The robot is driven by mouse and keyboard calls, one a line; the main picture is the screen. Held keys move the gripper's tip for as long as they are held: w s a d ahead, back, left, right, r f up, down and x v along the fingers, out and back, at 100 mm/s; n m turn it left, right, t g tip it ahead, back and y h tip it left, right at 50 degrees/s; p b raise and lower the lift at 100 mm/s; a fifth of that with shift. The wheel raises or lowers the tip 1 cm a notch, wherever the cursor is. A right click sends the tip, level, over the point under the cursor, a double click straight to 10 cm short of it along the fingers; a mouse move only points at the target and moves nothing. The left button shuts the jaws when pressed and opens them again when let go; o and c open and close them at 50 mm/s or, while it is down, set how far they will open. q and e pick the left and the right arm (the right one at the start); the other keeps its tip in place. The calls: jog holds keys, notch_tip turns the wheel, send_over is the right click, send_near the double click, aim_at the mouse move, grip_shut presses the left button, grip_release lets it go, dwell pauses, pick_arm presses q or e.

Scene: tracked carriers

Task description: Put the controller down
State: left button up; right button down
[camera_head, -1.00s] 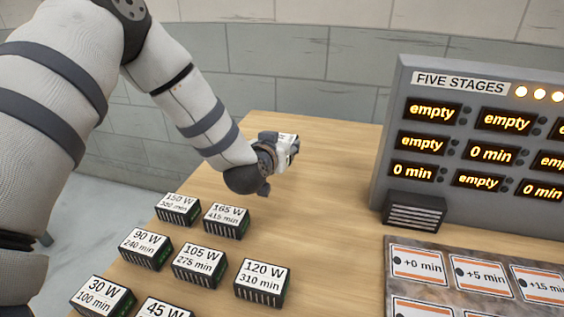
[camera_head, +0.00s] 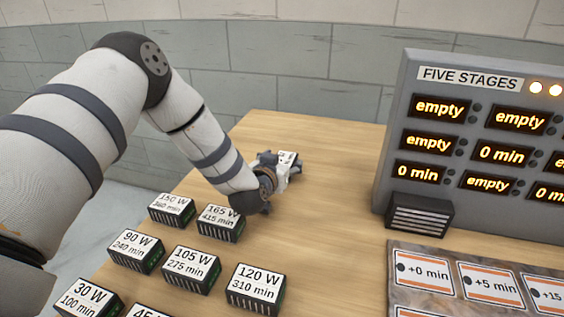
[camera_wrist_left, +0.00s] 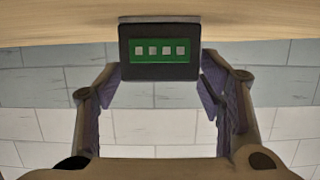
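The controller (camera_head: 287,157) is a small dark box with a white label, seen small at my left gripper in the head view. In the left wrist view the controller (camera_wrist_left: 160,72) shows a green face with several pale squares. In the head view the left gripper (camera_head: 278,175) is low over the wooden table (camera_head: 330,215), beyond the 165 W box. Whether the controller touches the table cannot be told. The right gripper is not in view.
Several labelled boxes stand at the table's left, the 165 W box (camera_head: 221,221) nearest my gripper. A grey FIVE STAGES panel (camera_head: 408,78) stands at right with a dark vented block (camera_head: 420,213). A board of minute cards (camera_head: 455,280) lies before it. The table's middle is clear.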

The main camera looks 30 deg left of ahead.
pick_arm(q)
jog(key=shift+r, duration=0.3)
jog(key=v, duration=0.2)
jog(key=p+v, duration=0.1)
jog(key=v, duration=0.4)
jog(key=shift+r+p, duration=0.3)
jog(key=shift+p, duration=0.05)
jog(key=v, duration=0.4)
jog(key=shift+s+d+f, duration=0.2)
jog(key=shift+s+f, duration=0.1)
jog(key=shift+s, duration=0.2)
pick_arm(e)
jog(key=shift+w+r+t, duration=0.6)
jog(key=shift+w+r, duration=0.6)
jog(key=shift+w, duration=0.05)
